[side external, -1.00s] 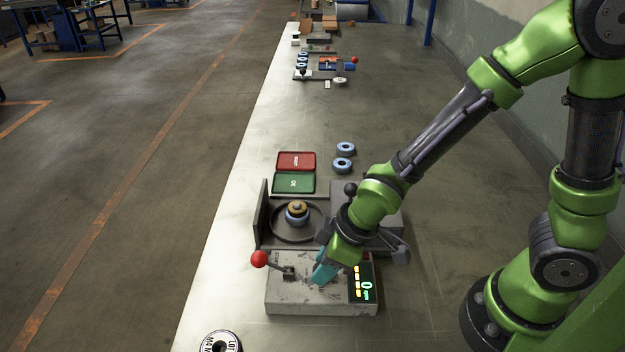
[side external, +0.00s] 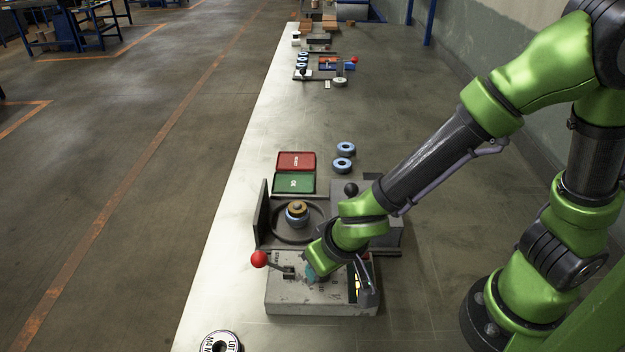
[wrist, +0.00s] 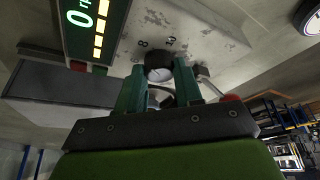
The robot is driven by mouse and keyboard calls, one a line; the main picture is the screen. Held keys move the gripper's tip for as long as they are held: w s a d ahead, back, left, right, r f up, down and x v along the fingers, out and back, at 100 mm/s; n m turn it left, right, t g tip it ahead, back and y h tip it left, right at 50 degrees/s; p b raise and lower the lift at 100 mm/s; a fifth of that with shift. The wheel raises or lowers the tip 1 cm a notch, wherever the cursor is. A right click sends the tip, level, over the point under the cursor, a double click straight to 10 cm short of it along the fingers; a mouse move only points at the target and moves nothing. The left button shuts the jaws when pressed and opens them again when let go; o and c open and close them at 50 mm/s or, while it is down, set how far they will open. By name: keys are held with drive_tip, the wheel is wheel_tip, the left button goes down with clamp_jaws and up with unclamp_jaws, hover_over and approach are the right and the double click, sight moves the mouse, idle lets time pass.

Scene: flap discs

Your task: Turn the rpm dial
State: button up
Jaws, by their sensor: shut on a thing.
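The rpm dial (wrist: 158,66) is a dark round knob on the worn grey control box (side external: 290,297), with the numbers 8 and 10 printed by it in the wrist view. My gripper (wrist: 160,75) has its teal fingers on either side of the dial and is shut on it. In the side view my gripper (side external: 311,274) reaches down onto the top of the box and hides the dial.
A red-knobbed lever (side external: 259,259) stands left of the gripper. Behind the box, a disc stack (side external: 297,213) sits in a round grey fixture. Green (side external: 294,183) and red (side external: 296,161) trays and blue-rimmed discs (side external: 343,164) lie farther back. The bench to the right is mostly clear.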

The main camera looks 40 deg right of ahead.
drive_tip(key=m+h, duration=0.1)
drive_tip(key=m, duration=0.1)
drive_tip(key=m+h, duration=0.1)
drive_tip(key=m, duration=0.2)
drive_tip(key=shift+a+f+m+g, duration=0.1)
drive_tip(key=shift+a+m+g, duration=0.05)
drive_tip(key=shift+m+g, duration=0.2)
drive_tip(key=m+g, duration=0.1)
drive_tip(key=m, duration=0.2)
drive_tip(key=m+g+h, duration=0.1)
drive_tip(key=m, duration=0.2)
drive_tip(key=shift+w+a+h, duration=0.1)
drive_tip(key=shift+w+h, duration=0.05)
drive_tip(key=shift+h, duration=0.15)
drive_tip(key=o, duration=1)
drive_tip(key=v, duration=1.7)
drive_tip(key=shift+w, duration=0.2)
